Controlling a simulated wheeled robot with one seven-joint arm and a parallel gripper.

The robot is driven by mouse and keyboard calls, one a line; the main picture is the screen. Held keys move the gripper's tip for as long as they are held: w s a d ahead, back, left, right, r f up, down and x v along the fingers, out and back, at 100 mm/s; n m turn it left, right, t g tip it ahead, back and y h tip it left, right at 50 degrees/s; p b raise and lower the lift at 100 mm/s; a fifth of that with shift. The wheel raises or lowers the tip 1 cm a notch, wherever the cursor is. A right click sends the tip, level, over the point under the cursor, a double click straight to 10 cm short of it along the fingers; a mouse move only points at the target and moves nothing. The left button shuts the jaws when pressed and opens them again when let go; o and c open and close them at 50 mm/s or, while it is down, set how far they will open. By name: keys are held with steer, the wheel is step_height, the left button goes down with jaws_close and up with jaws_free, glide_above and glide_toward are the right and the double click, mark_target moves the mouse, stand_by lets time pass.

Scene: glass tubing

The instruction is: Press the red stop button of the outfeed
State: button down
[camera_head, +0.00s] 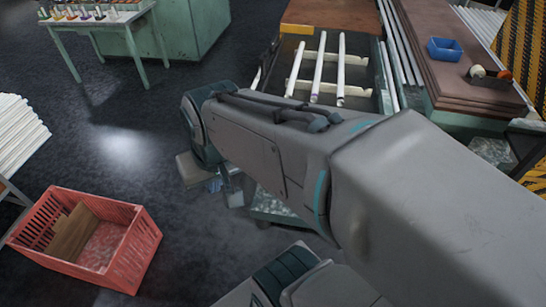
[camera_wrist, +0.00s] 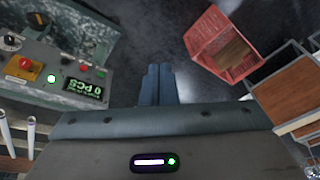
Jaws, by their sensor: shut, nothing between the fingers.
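A grey-green control panel (camera_wrist: 62,50) is at the left of the wrist view. It carries a red control on a yellow plate (camera_wrist: 25,63), a lit green button (camera_wrist: 51,79), a small red button (camera_wrist: 84,67) and a dark display (camera_wrist: 83,90) with green characters. I cannot tell from labels which red control is the stop button. My gripper (camera_wrist: 155,68) is shut and empty, its two fingers together. It is to the right of the panel in the picture and apart from it.
A red crate (camera_head: 126,262) stands on the open dark floor at left. White tubes (camera_head: 318,66) lie on rails at the top centre. A green table (camera_head: 98,22) is at upper left.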

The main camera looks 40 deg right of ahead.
steer(key=w+f+m+t+y+b, duration=0.1)
steer(key=w+f+m+y+b, duration=0.45)
steer(key=f+m, duration=0.7)
steer(key=w+f+m+t+y+b, duration=0.1)
steer(key=w+f+m+y+b, duration=0.5)
steer(key=f+m, duration=0.65)
steer(key=w+d+f+n+t+h+b, duration=0.1)
steer(key=d+f+n+t+h+b, duration=0.4)
steer(key=d+n, duration=0.8)
steer(key=w+d+f+n+t+h+b, duration=0.2)
steer(key=d+f+n+t+h+b, duration=0.3)
steer(key=d+f+n, duration=0.6)
steer(key=d+n+t+h, duration=0.2)
steer(key=n+h, duration=0.1)
steer(key=n, duration=0.8)
steer(key=shift+d+n+b, duration=0.3)
steer(key=shift+b, duration=0.1)
steer(key=shift+w, duration=0.1)
